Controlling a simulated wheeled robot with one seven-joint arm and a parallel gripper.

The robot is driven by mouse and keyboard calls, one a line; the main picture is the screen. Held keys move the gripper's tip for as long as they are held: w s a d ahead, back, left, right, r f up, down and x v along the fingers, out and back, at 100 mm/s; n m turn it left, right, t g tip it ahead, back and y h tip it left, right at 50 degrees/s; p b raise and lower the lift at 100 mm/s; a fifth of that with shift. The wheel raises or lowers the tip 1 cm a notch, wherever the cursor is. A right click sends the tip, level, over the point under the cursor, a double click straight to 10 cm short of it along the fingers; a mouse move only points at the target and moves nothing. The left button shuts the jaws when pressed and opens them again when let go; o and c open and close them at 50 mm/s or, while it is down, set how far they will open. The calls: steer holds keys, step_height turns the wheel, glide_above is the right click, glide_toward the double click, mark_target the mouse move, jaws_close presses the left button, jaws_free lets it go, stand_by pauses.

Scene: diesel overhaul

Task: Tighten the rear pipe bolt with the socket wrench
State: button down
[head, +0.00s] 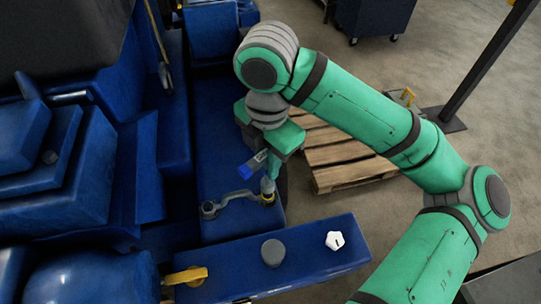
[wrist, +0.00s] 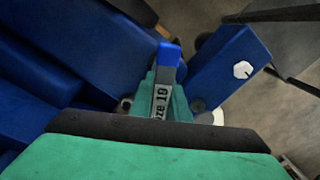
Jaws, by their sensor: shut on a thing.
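My gripper (head: 273,160) is shut on the socket wrench (head: 252,165), which has a blue end and a pale size label. In the wrist view the wrench (wrist: 160,101) sits between the green fingers, blue end up. A grey metal pipe (head: 237,197) lies on the blue engine block below the gripper, with a round flange at each end. The wrench's lower part appears to be over the pipe's right end. Whether its socket is seated on a bolt there cannot be told. The bolt under it is hidden.
A blue ledge (head: 320,253) in front bears a grey round cap (head: 273,252) and a white hexagonal cap (head: 334,240). A yellow lever (head: 186,276) is at its left end. Stepped blue engine parts (head: 60,190) fill the left. A wooden pallet (head: 345,160) lies on the floor at right.

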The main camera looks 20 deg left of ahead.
steer(key=shift+f, duration=0.4)
steer(key=shift+f, duration=0.1)
steer(key=shift+f, duration=0.8)
steer(key=m, duration=0.7)
steer(key=shift+s, duration=0.1)
steer(key=shift+n, duration=0.4)
steer(key=c, duration=2.4)
jaws_free()
jaws_close()
